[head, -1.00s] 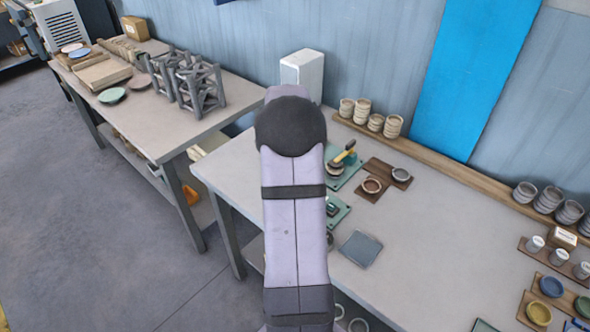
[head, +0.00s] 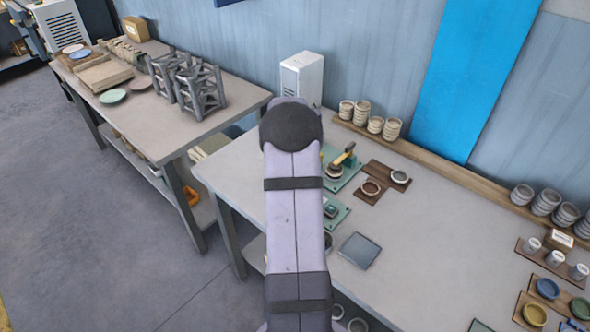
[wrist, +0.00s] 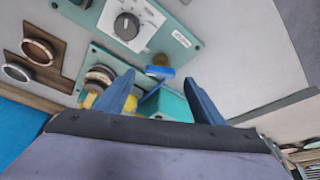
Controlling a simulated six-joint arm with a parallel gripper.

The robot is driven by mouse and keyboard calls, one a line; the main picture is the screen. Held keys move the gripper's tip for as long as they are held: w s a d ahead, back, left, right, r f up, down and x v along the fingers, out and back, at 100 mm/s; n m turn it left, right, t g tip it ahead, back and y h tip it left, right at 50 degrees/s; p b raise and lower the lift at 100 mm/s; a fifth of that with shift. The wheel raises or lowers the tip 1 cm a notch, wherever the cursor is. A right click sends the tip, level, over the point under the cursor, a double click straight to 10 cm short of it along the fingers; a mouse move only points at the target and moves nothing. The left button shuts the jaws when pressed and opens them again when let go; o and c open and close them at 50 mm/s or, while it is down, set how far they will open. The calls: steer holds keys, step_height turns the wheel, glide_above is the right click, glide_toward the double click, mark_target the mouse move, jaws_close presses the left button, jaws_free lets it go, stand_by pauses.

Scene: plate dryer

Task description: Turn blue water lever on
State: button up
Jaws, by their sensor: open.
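The blue water lever (wrist: 161,72) shows in the wrist view as a short blue bar on a thin blue stem, beside a teal block (wrist: 170,101) on a green panel (wrist: 104,58). My gripper (wrist: 160,77) is open, with its two blue-grey fingers on either side of the lever in the picture. I cannot tell whether a finger touches it. A yellow part (wrist: 90,99) and a round stacked fitting (wrist: 99,78) lie left of the fingers. In the head view my arm hides the gripper and the lever; a yellow handle (head: 345,153) shows on a green plate (head: 349,177).
A second panel with a dark knob (wrist: 127,26) stands at the top of the wrist view. Brown boards with rings (head: 372,188) sit right of the green plate. A white box (head: 302,77) stands behind my arm. The middle of the table (head: 430,235) is clear.

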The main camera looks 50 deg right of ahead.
steer(key=shift+p+x, duration=0.45)
steer(key=shift+x, duration=0.95)
steer(key=c, duration=1)
